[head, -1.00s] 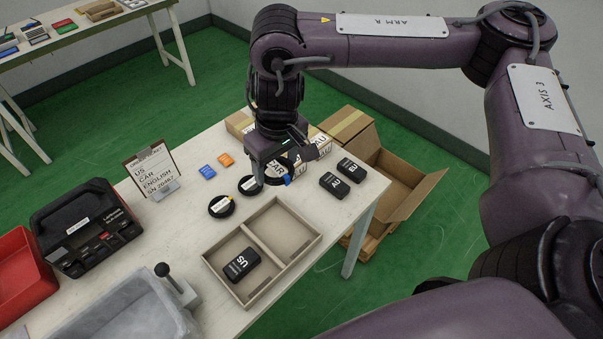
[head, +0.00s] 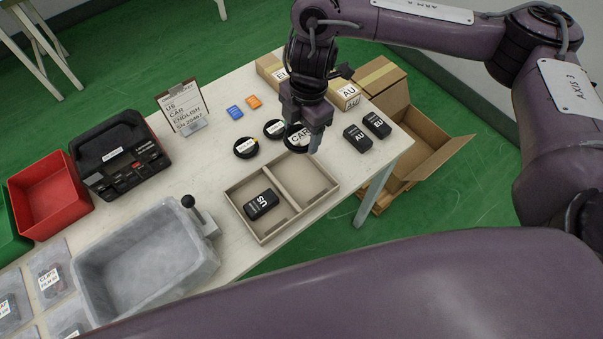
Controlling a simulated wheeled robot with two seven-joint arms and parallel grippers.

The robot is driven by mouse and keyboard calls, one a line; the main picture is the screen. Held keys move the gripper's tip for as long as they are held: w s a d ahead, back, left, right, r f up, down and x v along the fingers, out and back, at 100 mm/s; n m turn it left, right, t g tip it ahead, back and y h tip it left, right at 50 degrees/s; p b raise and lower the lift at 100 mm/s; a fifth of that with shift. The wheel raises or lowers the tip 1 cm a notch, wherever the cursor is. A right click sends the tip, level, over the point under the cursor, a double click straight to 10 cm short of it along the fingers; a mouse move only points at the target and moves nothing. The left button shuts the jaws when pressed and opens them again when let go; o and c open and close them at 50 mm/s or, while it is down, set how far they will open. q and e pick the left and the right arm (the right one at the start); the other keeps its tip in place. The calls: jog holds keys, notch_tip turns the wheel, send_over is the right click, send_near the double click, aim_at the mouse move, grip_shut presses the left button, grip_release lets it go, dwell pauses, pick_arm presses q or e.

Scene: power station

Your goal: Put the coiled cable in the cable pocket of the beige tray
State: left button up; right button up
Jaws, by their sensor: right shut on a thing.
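My right gripper (head: 304,136) is shut on a black coiled cable (head: 291,140) with a white label that appears to read CAR. It holds the coil near the far edge of the beige tray (head: 262,240); the fingers partly hide the coil. The tray has two compartments. The left one holds a black block marked US (head: 261,204); the right compartment (head: 305,180) is empty. Two other black coils, a left one (head: 246,148) and a right one (head: 273,128), lie on the table behind the tray. My left gripper is out of view.
Black AU (head: 357,138) and EU (head: 377,124) blocks lie right of the gripper. Cartons (head: 348,92) stand behind it. An order card (head: 182,110), black case (head: 118,160), red bin (head: 50,195) and grey basin (head: 150,255) with a lever are on the left.

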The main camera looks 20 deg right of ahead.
jog(key=b, duration=0.3)
send_over(301, 180)
notch_tip(301, 180, down, 13)
jog(key=shift+d+f, duration=0.1)
jog(key=shift+w+f, duration=0.1)
jog(key=shift+f, duration=0.75)
notch_tip(301, 180, down, 3)
jog(key=shift+r, duration=0.1)
jog(key=shift+f, duration=0.25)
jog(key=o, duration=1)
jog(key=shift+r, duration=0.1)
